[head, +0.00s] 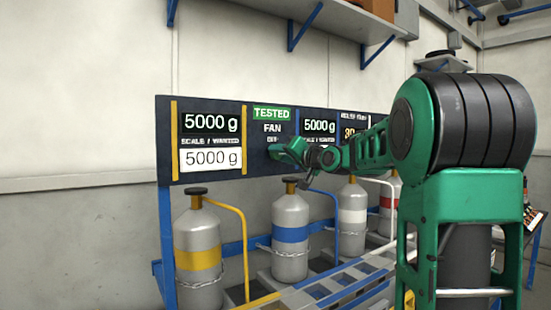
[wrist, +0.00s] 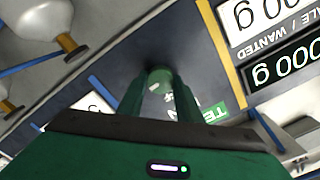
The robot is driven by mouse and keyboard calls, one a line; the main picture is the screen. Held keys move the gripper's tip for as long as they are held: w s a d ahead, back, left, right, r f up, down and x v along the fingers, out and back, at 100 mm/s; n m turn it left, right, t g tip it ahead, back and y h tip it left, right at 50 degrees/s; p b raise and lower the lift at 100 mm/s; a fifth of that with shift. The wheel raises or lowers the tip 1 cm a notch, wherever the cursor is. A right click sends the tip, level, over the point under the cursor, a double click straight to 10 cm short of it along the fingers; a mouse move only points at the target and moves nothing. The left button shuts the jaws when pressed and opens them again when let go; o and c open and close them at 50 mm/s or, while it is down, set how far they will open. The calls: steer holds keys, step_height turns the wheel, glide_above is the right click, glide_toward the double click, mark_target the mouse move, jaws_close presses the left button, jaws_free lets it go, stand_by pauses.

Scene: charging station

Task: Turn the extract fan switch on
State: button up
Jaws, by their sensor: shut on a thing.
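The dark panel (head: 270,113) on the back wall has a middle section with a green "TESTED" label and the word "FAN"; a small word below it looks like "OFF". In the wrist view the fan switch is a round greenish knob (wrist: 158,79) with a light mark on its face. My green gripper (wrist: 159,92) has its fingers on either side of the knob and is shut on it. In the head view my gripper (head: 276,151) is at the panel just below "FAN", and it hides the knob.
Scale displays reading 5000 g flank the fan section, the left one (head: 211,122) and the right one (head: 319,126). Several gas cylinders stand below, including one with a yellow band (head: 198,257) and one with a blue band (head: 290,235). A shelf (head: 335,20) hangs above.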

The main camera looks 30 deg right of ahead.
steer(key=shift+a+f+m, duration=0.1)
steer(key=shift+f+m, duration=0.25)
steer(key=shift+m, duration=0.15)
steer(key=o, duration=1)
steer(key=shift+w, duration=0.15)
steer(key=shift+o, duration=0.2)
steer(key=shift+r, duration=0.15)
steer(key=shift+s+r, duration=0.1)
steer(key=shift+s, duration=0.5)
steer(key=s, duration=0.9)
steer(key=shift+s+d, duration=0.25)
steer(key=shift+s, duration=0.1)
